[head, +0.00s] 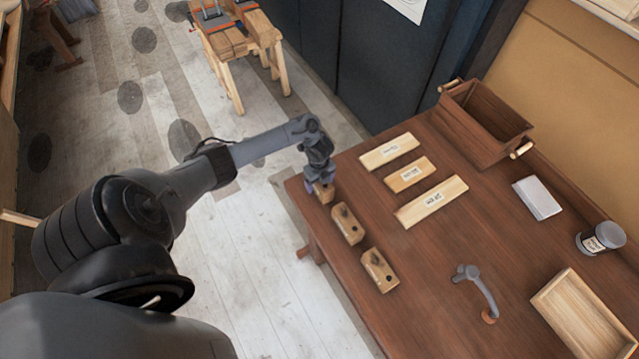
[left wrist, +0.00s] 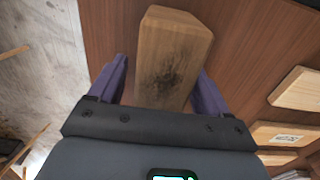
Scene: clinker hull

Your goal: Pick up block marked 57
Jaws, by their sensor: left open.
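Three small wooden blocks stand in a row along the table's left edge. The far block (head: 324,195) is partly hidden by my left gripper (head: 319,186). The middle block (head: 347,224) and the near block (head: 379,270) have dark spots. I cannot read the number 57 on any of them. In the left wrist view the far block (left wrist: 172,55), with a dark smudge, lies between the two purple fingers of my left gripper (left wrist: 158,82). The fingers are open, one on each side of it; I cannot tell whether they touch it. My right gripper is not in view.
Three labelled pale boards (head: 432,201) lie right of the blocks. A wooden crate (head: 478,150) with handles stands at the back. A white box (head: 537,198), a jar (head: 600,238), a grey curved tool (head: 480,290) and a pale tray (head: 578,318) are further right.

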